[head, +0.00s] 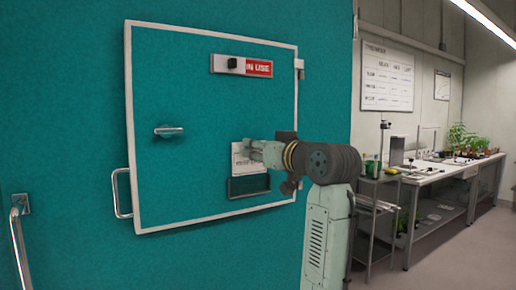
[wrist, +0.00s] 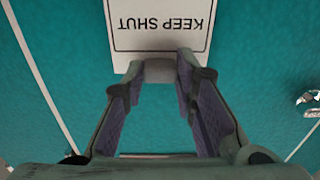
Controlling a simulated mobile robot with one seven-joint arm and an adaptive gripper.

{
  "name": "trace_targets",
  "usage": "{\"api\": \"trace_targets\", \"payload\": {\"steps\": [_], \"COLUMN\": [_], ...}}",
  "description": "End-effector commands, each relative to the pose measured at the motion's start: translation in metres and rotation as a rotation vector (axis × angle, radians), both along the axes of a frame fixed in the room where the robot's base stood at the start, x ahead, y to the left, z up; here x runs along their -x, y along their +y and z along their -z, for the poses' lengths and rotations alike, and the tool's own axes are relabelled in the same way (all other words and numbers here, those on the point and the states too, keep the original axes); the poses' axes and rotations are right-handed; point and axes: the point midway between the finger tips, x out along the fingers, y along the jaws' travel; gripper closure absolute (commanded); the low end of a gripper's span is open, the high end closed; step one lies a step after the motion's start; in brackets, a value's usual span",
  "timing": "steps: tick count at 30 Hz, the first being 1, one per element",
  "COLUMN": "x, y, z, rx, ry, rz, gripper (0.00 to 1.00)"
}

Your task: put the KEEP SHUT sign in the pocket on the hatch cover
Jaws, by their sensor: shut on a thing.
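The KEEP SHUT sign (head: 240,164) is a white plate in front of the teal hatch cover (head: 185,90), just above the pocket. In the wrist view the sign (wrist: 160,28) shows its black lettering upside down. My gripper (head: 257,150) is shut on the sign's grey grip block (wrist: 160,71), which sits between the fingertips. The pocket (head: 249,194) is a dark-framed holder low on the cover, directly below the sign. The gripper partly hides the sign in the head view. Whether the sign's lower edge touches the pocket, I cannot tell.
The cover has a latch handle (head: 168,131), an IN USE slider plate (head: 242,66) at the top and a pull handle (head: 121,193) at left. A grey cart (head: 380,190) and a bench with plants (head: 450,165) stand at right. Open floor lies in front of the bench.

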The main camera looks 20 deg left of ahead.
Motion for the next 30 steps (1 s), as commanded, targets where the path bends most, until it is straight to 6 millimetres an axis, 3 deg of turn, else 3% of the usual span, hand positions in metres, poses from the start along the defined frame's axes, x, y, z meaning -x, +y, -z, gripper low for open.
{"api": "trace_targets", "payload": {"steps": [30], "x": [0.0], "y": [0.0], "z": [0.015], "rx": [0.0], "ry": [0.0], "rz": [0.0], "gripper": [1.0]}}
